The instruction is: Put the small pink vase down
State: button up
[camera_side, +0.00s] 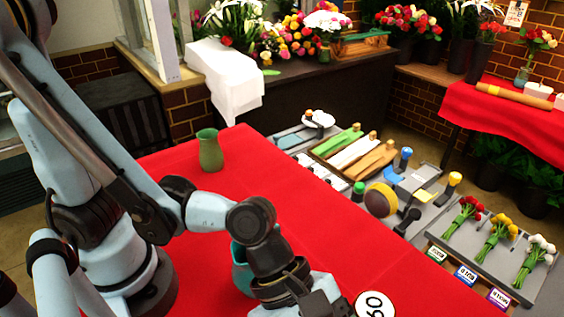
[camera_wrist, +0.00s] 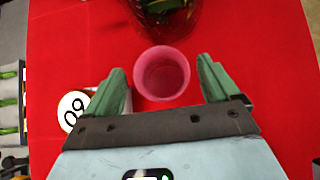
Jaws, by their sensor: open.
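The small pink vase (camera_wrist: 162,74) stands upright on the red cloth in the wrist view, seen from above with its round mouth toward the camera. My gripper (camera_wrist: 160,82) is open, with one green finger on each side of the vase and a visible gap to both. In the side view the pink vase is hidden, and the fingertips of my gripper are out of the picture below the bottom edge.
A dark vessel with greenery (camera_wrist: 168,15) stands just beyond the pink vase. A round sign marked 60 (camera_wrist: 73,110) is at the left. A green vase (camera_side: 210,150) and a teal vase (camera_side: 241,268) stand on the red cloth (camera_side: 310,215). Flower bunches (camera_side: 497,236) lie at right.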

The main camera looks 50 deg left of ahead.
jog(key=shift+x, duration=1.6)
jog(key=shift+s, duration=0.15)
jog(key=shift+c, duration=0.5)
grip_shut()
